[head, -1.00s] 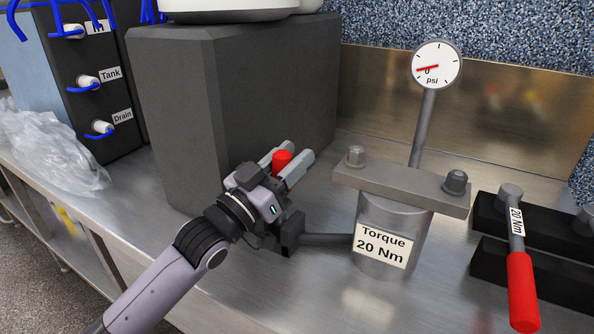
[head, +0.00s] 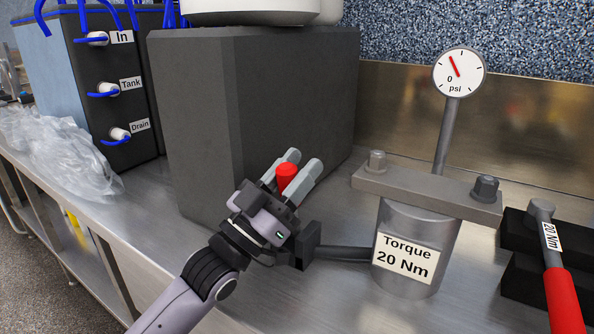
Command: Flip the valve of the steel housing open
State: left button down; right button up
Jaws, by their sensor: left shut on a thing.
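The steel housing (head: 398,218) is a cylinder with a flat bolted top bar (head: 428,193) and a "Torque 20 Nm" label. A pipe (head: 344,253) runs from its left side to a dark valve block (head: 306,245). A red valve handle (head: 287,176) shows between the fingers of my left gripper (head: 292,172), which is shut on it. The lower part of the handle is hidden by the gripper. A round psi gauge (head: 459,73) stands on a stem behind the housing, its red needle pointing up and slightly left. My right gripper is out of view.
A large dark grey block (head: 200,130) stands close behind my left gripper. A torque wrench with a red grip (head: 563,300) lies on black holders at the right. A dark box with Drain, Tank and In ports (head: 95,90) and a clear plastic bag (head: 60,155) are at the left.

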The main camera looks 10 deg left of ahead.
aim_at(281, 192)
pick_arm(q)
jog(key=c, duration=0.8)
grip_release()
jog(key=shift+s+a+f, duration=0.2)
jog(key=shift+s+f, duration=0.05)
jog(key=shift+f, duration=0.05)
jog(key=b+v, duration=0.1)
jog(key=v, duration=0.1)
jog(key=shift+s+a+f, duration=0.1)
jog(key=shift+s+f, duration=0.05)
jog(key=shift+f, duration=0.1)
jog(key=s+a, duration=0.2)
jog(key=s, duration=0.1)
jog(key=s+a, duration=0.5)
jog(key=s, duration=0.1)
jog(key=shift+s+a+r+b, duration=0.15)
jog(key=shift+a+r+b, duration=0.1)
jog(key=shift+b, duration=0.05)
